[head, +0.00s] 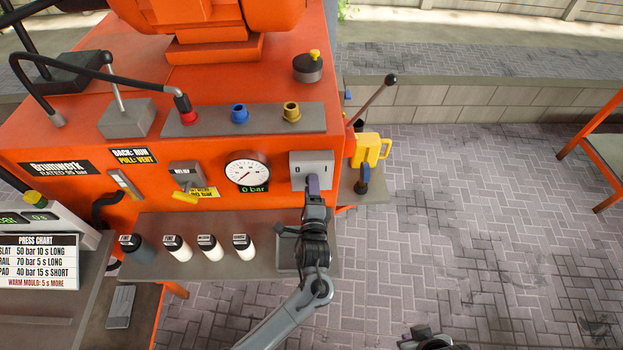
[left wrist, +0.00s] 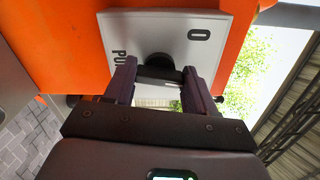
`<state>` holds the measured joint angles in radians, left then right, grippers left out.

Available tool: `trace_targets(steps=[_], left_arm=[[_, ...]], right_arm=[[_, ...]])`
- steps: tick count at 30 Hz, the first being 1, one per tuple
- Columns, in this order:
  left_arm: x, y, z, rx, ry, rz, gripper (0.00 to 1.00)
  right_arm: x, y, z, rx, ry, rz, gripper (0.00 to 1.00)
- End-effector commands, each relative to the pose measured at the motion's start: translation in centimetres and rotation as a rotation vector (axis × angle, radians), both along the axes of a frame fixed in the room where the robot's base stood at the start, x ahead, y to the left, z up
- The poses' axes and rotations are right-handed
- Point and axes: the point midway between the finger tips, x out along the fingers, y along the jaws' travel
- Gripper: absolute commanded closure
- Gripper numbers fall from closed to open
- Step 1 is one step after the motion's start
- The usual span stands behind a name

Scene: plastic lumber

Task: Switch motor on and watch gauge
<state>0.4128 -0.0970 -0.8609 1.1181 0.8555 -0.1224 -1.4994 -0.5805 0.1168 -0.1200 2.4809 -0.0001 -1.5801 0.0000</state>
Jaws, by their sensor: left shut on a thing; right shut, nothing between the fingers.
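The motor switch (head: 311,164) is a grey box with a "0" mark on the orange machine's front. My left gripper (head: 313,186) is at it. In the left wrist view, its fingers (left wrist: 165,82) are shut on the black knob (left wrist: 158,64) of the switch plate (left wrist: 207,45), which bears a "0" and partly hidden lettering. The round white gauge (head: 247,172) sits just left of the switch, and its green display reads 0 bar. My right gripper (head: 428,338) shows only partly at the bottom edge, shut and away from the machine.
A grey shelf with several labelled bottles (head: 176,247) juts out below the gauge. A lever (head: 375,99) and a yellow jug (head: 371,149) are right of the switch. A press chart (head: 38,261) is at left. Open paving lies to the right.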

Motion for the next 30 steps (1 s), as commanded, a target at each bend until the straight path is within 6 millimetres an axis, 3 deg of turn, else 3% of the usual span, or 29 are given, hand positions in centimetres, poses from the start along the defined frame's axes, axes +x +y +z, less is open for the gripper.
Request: trace_targets(steps=[3, 12, 30], left_arm=[[0.0, 0.0, 0.5, 0.107, 0.006, 0.001, 0.75], [0.0, 0.0, 0.3, 0.324, 0.016, 0.0, 0.75], [0.0, 0.0, 0.0, 0.458, 0.022, 0.0, 0.75]], right_arm=[[0.0, 0.1, 1.9, 0.002, 0.0, -0.001, 1.0], [0.0, 0.1, 3.9, 0.002, 0.0, -0.001, 1.0], [0.0, -0.2, 4.8, -0.008, 0.001, 0.006, 1.0]])
